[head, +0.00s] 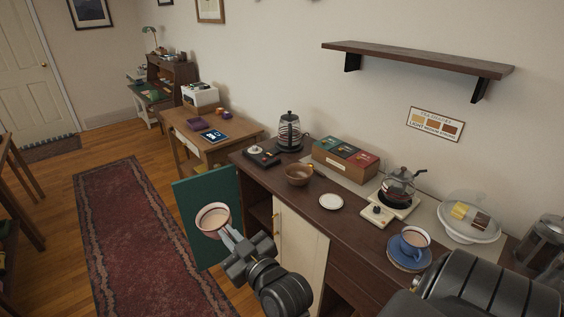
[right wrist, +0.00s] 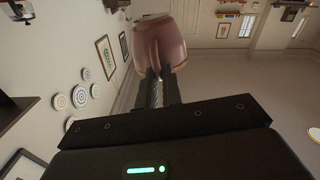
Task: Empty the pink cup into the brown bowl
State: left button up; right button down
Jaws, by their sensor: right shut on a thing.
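The pink cup (head: 213,221) is held in the air in front of the open green cabinet door, left of the counter. It looks roughly upright, with a pale, milky brown content (head: 212,216) inside. My right gripper (head: 229,235) is shut on it; the right wrist view also shows the pink cup (right wrist: 162,42) between the fingertips (right wrist: 160,82). The brown bowl (head: 297,176) stands on the counter to the right of and beyond the cup, apart from it. The inside of the bowl looks empty from here. My left gripper is not in view.
The dark counter (head: 335,225) carries a glass kettle (head: 290,131), a small scale-like device (head: 262,156), a box of packets (head: 345,157), a white saucer (head: 331,202), a glass pot (head: 398,187) and a blue cup (head: 413,244). A green door (head: 204,190) stands open.

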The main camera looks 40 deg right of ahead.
aim_at(298, 174)
jog(key=i, duration=3.4)
jog(key=z, duration=2.9)
